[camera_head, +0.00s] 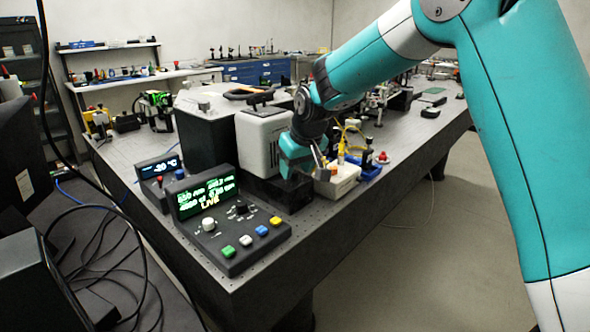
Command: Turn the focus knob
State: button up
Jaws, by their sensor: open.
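A dark control console (262,243) sits at the near corner of the bench, its screen (206,193) lit green. A pale round knob (208,224) stands on its left part, with small dark controls (241,208) to the right. The labels are too small to read, so I cannot tell which is the focus knob. My gripper (322,168) is open, right of and behind the console, near a white box (343,181) and apart from the console's knobs. Its fingertips are small and partly lost among the things behind; contact with the box cannot be told.
Green, white, blue and yellow buttons line the console front. A smaller display unit (158,168) is left of it. A white instrument (262,140) stands behind, beside my wrist. A blue tray (371,172) and a red knob (382,157) are right. Cables (95,235) lie at left.

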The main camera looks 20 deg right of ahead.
jog(key=shift+w+f, duration=0.2)
jog(key=shift+f, duration=0.4)
grip_shut()
jog(key=shift+n, duration=0.4)
jog(key=n+y+p, duration=0.1)
jog(key=n, duration=0.1)
jog(key=n+y, duration=0.1)
jog(key=n, duration=0.1)
jog(key=shift+w+d+r+n+g+p, duration=0.1)
jog(key=shift+d+n+g+p, duration=0.05)
jog(key=shift+n+g+p, duration=0.25)
jog(key=n+g, duration=0.1)
jog(key=n, duration=0.2)
jog(key=n+g+y+p, duration=0.1)
jog(key=n, duration=0.2)
jog(key=shift+w, duration=0.15)
